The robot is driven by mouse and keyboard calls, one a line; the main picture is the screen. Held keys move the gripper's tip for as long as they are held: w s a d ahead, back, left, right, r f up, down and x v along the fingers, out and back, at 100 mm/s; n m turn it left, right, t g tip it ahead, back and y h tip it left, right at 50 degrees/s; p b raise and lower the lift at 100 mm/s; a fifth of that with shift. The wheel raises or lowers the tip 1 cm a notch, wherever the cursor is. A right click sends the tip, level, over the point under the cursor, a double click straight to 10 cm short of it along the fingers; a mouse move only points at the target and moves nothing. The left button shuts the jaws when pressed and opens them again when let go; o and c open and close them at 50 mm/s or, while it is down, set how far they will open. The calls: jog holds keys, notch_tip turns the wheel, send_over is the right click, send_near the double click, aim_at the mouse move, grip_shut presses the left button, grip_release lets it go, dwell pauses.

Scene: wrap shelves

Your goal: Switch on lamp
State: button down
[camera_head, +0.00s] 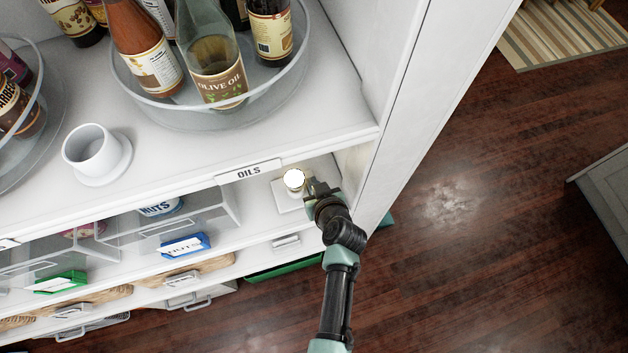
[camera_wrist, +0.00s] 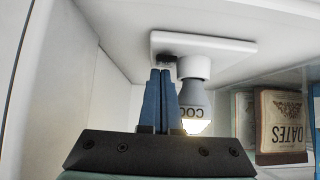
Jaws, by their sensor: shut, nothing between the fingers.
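The lamp is a bulb (camera_wrist: 196,108) in a white socket on a plate (camera_wrist: 203,44) under a shelf, and its lower part glows bright. In the head view the lit bulb (camera_head: 294,180) shows below the OILS label. My gripper (camera_head: 318,188) reaches in under the shelf just right of the bulb. In the wrist view my gripper (camera_wrist: 160,74) has its two blue fingers together, empty, with the tips up near the plate, left of the socket. A small dark part sits on the plate by the fingertips; whether they touch it I cannot tell.
A clear turntable with bottles (camera_head: 170,115) is on the shelf above. The shelf's side wall (camera_wrist: 110,90) is close on the left in the wrist view. Open wooden floor (camera_head: 470,200) lies right of the shelves.

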jog(key=shift+s+d+f, duration=0.15)
jog(key=shift+s+d, duration=0.1)
jog(key=shift+s, duration=0.6)
jog(key=r+p, duration=0.1)
jog(key=r, duration=0.1)
jog(key=w+r+p, duration=0.1)
jog(key=r, duration=0.1)
jog(key=shift+a+r+p, duration=0.1)
jog(key=shift+r+p, duration=0.1)
jog(key=shift+p, duration=0.2)
jog(key=w+r+v, duration=0.1)
jog(key=v, duration=0.8)
jog(key=shift+r+b, duration=0.4)
jog(key=shift+r, duration=0.2)
jog(key=shift+s+a, duration=0.1)
